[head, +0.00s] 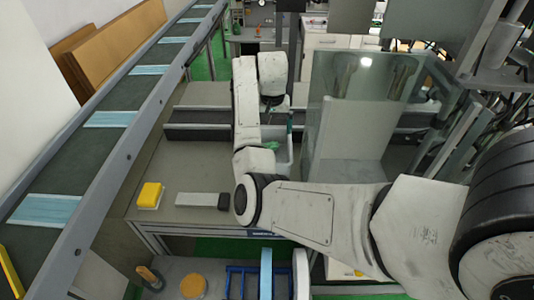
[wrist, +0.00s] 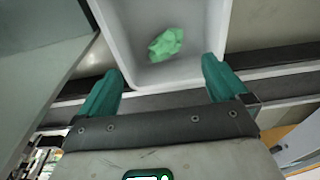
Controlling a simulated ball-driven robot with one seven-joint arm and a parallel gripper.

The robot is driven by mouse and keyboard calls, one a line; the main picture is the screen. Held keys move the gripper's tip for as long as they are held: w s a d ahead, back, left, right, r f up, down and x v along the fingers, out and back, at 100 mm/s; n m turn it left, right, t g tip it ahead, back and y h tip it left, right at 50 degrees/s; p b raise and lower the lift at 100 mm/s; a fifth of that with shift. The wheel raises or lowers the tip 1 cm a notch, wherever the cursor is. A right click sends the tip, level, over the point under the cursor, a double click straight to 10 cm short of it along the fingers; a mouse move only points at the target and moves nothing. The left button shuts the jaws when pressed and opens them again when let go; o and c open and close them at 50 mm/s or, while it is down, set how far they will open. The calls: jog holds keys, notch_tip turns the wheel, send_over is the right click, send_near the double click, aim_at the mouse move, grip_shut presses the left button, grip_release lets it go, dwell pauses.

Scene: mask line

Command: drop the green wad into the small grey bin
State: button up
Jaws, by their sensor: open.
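The green wad (wrist: 166,44) is a crumpled light-green lump. In the wrist view it lies inside the small grey bin (wrist: 120,28), on the bin's floor. My gripper (wrist: 163,72) is open, with its two teal fingers apart at the near rim of the bin and nothing between them. The wad is beyond the fingertips and does not touch them. In the head view the bin (head: 286,162) stands on the bench behind my arm, which hides part of it. The wad also shows there (head: 270,145), partly covered.
A clear glass-like box (head: 345,125) stands right of the bin. A conveyor with blue masks (head: 110,119) runs along the left. A yellow block (head: 150,194) and a grey bar with a dark end (head: 195,200) lie on the bench's front left, with free bench behind them.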

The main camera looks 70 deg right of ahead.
notch_tip(320, 180, up, 11)
jog(key=a+p, duration=0.1)
jog(key=shift+s+f, duration=0.15)
jog(key=shift+s, duration=0.1)
dwell(0.3)
jog(key=shift+a, duration=0.1)
dwell(0.4)
